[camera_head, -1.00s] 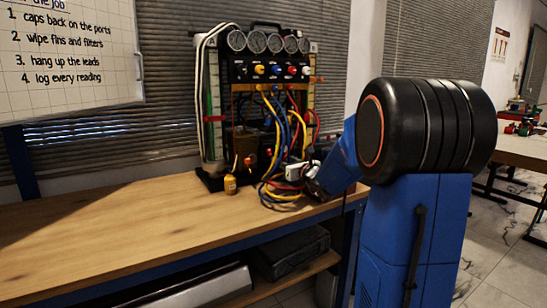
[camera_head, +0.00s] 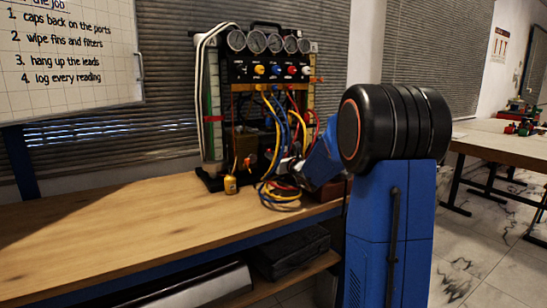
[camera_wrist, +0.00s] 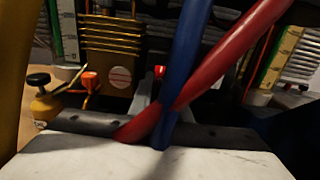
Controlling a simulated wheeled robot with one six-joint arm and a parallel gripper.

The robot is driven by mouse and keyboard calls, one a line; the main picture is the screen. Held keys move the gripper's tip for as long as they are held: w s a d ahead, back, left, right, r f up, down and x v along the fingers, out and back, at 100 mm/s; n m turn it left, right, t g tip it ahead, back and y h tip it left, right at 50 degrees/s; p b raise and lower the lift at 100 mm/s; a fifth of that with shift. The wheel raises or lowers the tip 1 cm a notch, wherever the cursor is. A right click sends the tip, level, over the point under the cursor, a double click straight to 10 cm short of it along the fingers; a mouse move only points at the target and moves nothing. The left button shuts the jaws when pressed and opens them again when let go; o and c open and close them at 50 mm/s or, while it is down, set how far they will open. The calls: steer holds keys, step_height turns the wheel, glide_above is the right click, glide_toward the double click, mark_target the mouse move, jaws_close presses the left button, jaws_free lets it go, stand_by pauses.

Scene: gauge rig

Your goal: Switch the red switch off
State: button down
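The gauge rig (camera_head: 270,70) stands on the wooden bench against the blinds. A small red piece (camera_wrist: 160,71), which may be the red switch, shows in the wrist view between grey parts behind the hoses. An orange-red handle (camera_wrist: 90,82) sits farther left, beside a brass coil; I cannot tell whether either is the switch or how it is set. My gripper (camera_head: 290,166) is low at the rig's right front, among the hoses. In the wrist view, a blue hose (camera_wrist: 184,60) and a red hose (camera_wrist: 225,58) cross in front of it and hide its fingertips.
Yellow, blue and red hoses hang down the rig's front and loop onto the bench (camera_head: 120,225). A small yellow bottle (camera_head: 230,184) stands at the rig's front left; its black knob shows in the wrist view (camera_wrist: 38,80). The bench's left part is clear.

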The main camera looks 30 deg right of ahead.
steer(key=shift+f, duration=0.1)
steer(key=shift+f+t, duration=0.1)
steer(key=shift+t, duration=0.5)
steer(key=c, duration=1.6)
jaws_free()
steer(key=shift+c, duration=0.2)
steer(key=s+f, duration=0.2)
steer(key=s, duration=1.5)
steer(key=shift+s+d, duration=0.15)
steer(key=shift+d, duration=0.15)
